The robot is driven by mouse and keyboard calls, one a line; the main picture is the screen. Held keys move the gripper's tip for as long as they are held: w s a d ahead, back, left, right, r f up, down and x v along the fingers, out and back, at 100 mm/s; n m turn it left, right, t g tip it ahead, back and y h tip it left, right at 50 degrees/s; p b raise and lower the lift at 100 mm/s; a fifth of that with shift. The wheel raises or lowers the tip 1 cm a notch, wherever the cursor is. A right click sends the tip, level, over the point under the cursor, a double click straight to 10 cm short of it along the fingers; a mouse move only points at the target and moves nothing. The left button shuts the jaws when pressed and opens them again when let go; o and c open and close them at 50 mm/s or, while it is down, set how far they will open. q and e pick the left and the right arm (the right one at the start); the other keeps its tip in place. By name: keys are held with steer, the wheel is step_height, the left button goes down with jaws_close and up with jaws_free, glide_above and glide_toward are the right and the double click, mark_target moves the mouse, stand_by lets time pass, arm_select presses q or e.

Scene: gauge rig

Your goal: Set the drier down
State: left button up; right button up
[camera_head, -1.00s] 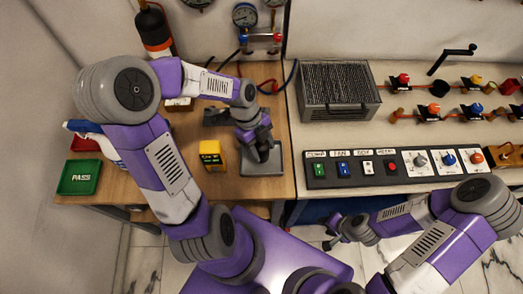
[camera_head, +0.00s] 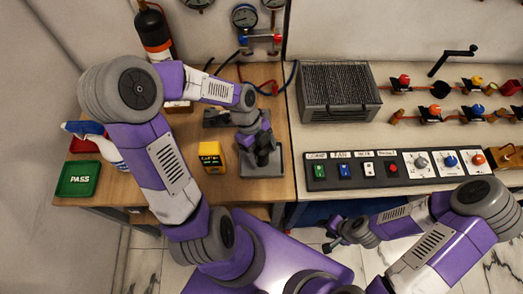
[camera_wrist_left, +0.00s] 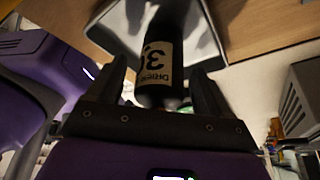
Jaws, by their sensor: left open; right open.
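The drier is a dark cylinder with a tan label (camera_wrist_left: 158,62). It stands on a square grey plate (camera_head: 276,170) on the wooden bench, and its dark top (camera_head: 263,158) shows in the head view. My left gripper (camera_head: 257,143) is low over the plate at the drier. In the left wrist view the open fingers (camera_wrist_left: 160,80) lie on either side of the drier, with a gap at the right finger. Contact at the left finger is unclear. My right gripper (camera_head: 332,232) is open and empty, low in front of the bench.
A yellow block-shaped device (camera_head: 211,157) stands left of the plate. A switch panel (camera_head: 400,170) and a mesh box (camera_head: 338,92) are to the right.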

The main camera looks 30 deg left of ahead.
arm_select(q)
steer(key=p+v, duration=0.3)
steer(key=v, duration=0.9)
